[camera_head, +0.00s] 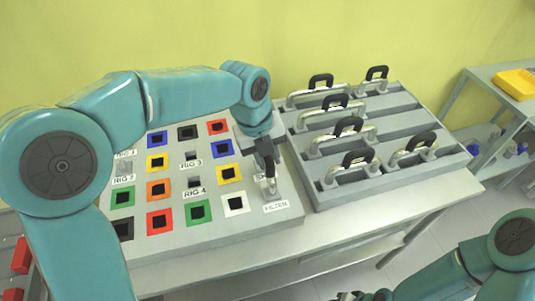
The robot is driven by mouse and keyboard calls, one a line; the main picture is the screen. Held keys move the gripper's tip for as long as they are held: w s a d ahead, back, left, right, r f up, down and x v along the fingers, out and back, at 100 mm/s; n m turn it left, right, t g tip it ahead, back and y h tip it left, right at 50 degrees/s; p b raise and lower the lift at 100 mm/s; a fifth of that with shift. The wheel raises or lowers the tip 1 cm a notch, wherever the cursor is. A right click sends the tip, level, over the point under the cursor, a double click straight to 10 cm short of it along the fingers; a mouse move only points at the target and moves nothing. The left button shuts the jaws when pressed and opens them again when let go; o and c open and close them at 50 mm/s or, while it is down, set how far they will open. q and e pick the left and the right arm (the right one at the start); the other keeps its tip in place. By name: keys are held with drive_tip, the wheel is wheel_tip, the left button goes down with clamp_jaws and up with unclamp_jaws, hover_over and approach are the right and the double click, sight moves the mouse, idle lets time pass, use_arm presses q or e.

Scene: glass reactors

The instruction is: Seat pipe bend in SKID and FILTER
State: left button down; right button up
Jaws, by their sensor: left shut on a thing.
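My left gripper (267,160) is at the right side of the grey board (240,227), pointing down and shut on a pipe bend. A short silver part of the pipe bend (271,186) shows below the jaws; the rest is hidden by the gripper. The FILTER label (275,206) is just in front of it. Another label behind, beginning with S, is mostly covered. I cannot tell whether the pipe ends are in the board's sockets. My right gripper (352,296) is at the bottom edge, cut off, and its jaws are unclear.
The board holds several coloured square sockets, such as the white one (235,203), and RIG labels. A grey rack (395,164) to the right carries several silver pipe bends with black handles. A side shelf (492,90) holds a yellow tray (516,84). A yellow-green wall stands behind.

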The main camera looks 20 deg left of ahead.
use_arm(q)
drive_tip(key=shift+f, duration=0.1)
drive_tip(key=c, duration=0.8)
unclamp_jaws()
drive_tip(key=shift+w+d+r+p+v, duration=0.1)
drive_tip(key=shift+w+d+p+v, duration=0.15)
drive_tip(key=shift+p+v, duration=1.15)
drive_tip(key=shift+w+d+r+p+v, duration=0.1)
drive_tip(key=shift+d+p+v, duration=0.15)
drive_tip(key=shift+p+v, duration=1.15)
drive_tip(key=shift+w+d+p+v, duration=0.25)
drive_tip(key=shift+p+v, duration=0.9)
drive_tip(key=shift+v, duration=0.5)
